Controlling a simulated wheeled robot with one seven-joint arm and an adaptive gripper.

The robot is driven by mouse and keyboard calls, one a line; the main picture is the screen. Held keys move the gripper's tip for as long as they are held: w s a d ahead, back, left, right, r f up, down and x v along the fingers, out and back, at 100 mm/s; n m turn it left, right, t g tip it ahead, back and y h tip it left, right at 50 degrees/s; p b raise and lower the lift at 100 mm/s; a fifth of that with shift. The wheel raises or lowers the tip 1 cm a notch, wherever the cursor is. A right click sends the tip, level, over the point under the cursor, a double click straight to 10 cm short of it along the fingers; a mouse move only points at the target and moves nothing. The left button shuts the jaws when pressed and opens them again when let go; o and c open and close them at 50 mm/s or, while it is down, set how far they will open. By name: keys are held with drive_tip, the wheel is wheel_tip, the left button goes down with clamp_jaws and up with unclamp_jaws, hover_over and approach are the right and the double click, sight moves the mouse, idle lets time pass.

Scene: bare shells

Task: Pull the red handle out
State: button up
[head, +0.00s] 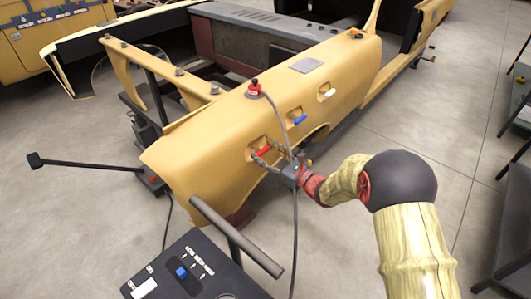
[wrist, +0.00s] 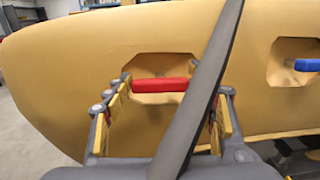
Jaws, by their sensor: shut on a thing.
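The red handle (head: 263,152) sits in a recess in the side of the yellow shell (head: 200,135), nearest the shell's front end. In the wrist view the red handle (wrist: 160,85) lies level across the front of its recess. My gripper (head: 270,150) reaches it from the right in the head view. In the wrist view my gripper (wrist: 172,90) has one finger at each end of the handle and is shut on it. The right end of the handle and part of the right finger are hidden behind a dark cable.
The dark cable (head: 293,220) hangs from a red-topped knob (head: 254,86) past my gripper; the cable crosses the wrist view (wrist: 200,90) closely. A blue handle (head: 300,119) and a white handle (head: 330,93) sit farther along. A control panel (head: 185,272) stands in front.

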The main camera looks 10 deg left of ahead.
drive_tip(key=shift+p+v, duration=0.35)
drive_tip(key=shift+v, duration=0.85)
drive_tip(key=o, duration=1.7)
drive_tip(key=shift+d+r, duration=0.1)
drive_tip(key=shift+r, duration=0.1)
drive_tip(key=shift+s, duration=0.1)
drive_tip(key=v, duration=1.2)
